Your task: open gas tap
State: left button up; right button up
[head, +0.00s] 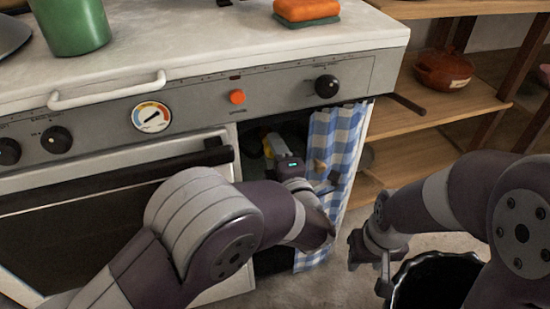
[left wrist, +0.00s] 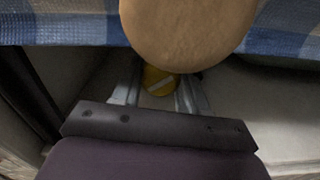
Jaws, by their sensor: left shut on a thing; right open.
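The gas tap is a yellow round part with a pale stripe in the left wrist view (left wrist: 160,82), and a small yellow patch inside the open compartment in the head view (head: 268,149). My left gripper (head: 277,147) reaches into this compartment beside the curtain. Its two fingers (left wrist: 158,92) lie on either side of the yellow part and are shut on it. Most of the tap is hidden by the fingers and a large tan rounded thing (left wrist: 190,30). My right gripper (head: 368,264) is open and empty, low in front of the shelves.
A blue checked curtain (head: 335,150) hangs at the compartment's right side. The oven door handle (head: 120,178) lies to the left, below the control panel (head: 200,104). A black bin (head: 435,285) stands by my right gripper. Wooden shelves (head: 440,105) are at the right.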

pick_arm(q)
jog(key=n+b, duration=0.2)
jog(key=b, duration=0.1)
jog(key=n+b, duration=0.3)
jog(key=f+n+b, duration=0.1)
jog(key=n+b, duration=0.2)
jog(key=shift+a, duration=0.1)
jog(key=shift+r+n+b, duration=0.2)
jog(key=shift+n+b, duration=1)
jog(key=shift+b, duration=0.45)
jog(key=o, duration=1.1)
jog(key=shift+r, duration=0.15)
jog(key=shift+c, duration=0.2)
jog(key=shift+s, duration=0.1)
jog(key=p+v, duration=0.6)
jog(key=v, duration=0.6)
jog(key=shift+s, duration=0.3)
